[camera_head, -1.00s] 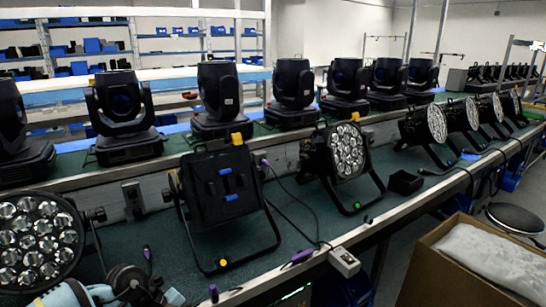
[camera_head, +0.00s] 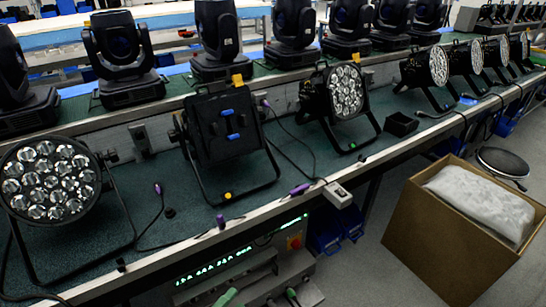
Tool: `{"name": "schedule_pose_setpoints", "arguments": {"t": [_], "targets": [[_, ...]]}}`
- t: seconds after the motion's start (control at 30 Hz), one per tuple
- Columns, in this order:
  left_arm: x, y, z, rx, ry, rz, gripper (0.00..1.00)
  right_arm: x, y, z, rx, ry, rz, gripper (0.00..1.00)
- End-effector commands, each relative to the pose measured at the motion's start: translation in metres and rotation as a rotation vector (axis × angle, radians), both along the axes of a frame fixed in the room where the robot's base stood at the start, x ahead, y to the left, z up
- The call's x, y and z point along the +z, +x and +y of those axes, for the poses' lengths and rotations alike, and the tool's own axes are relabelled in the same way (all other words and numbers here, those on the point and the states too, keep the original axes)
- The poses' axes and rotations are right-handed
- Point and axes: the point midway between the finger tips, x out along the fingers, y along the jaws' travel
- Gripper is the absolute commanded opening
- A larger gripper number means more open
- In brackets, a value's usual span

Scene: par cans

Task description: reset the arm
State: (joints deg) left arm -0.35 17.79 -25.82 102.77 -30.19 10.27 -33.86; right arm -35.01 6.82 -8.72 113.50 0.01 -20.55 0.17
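Neither my left nor my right gripper is in view, and no part of my arms can be clearly made out. A par can (camera_head: 50,180) with a multi-lens face stands at the left of the green bench (camera_head: 180,225). A second par can (camera_head: 222,125), showing its dark back with blue parts, stands in the middle. A third par can (camera_head: 345,92) faces right of centre, and several more stand farther right along the bench. Cables with purple connectors (camera_head: 300,189) lie near the front edge.
Several black moving-head lights (camera_head: 120,57) stand on the row behind. A cardboard box (camera_head: 440,235) with a white bag (camera_head: 480,200) stands on the floor at right. A panel with green lights (camera_head: 213,265) and a red button (camera_head: 296,242) is below the bench edge.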

Motion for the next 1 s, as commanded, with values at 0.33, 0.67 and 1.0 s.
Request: {"name": "schedule_pose_setpoints", "arguments": {"t": [0.33,0.67,1.0], "targets": [[-0.084,-0.118,0.082,0.560,-0.605,0.797,0.41,0.020,0.017,-0.001,0.000,-0.001,-0.047,0.36],[-0.115,-0.199,0.109,0.848,-0.870,1.105,0.41,0.026,0.021,-0.001,-0.001,-0.002,-0.060,0.36],[-0.116,-0.200,0.109,0.854,-0.875,1.112,0.41,0.024,0.018,-0.002,-0.001,-0.002,-0.055,0.36]]}}
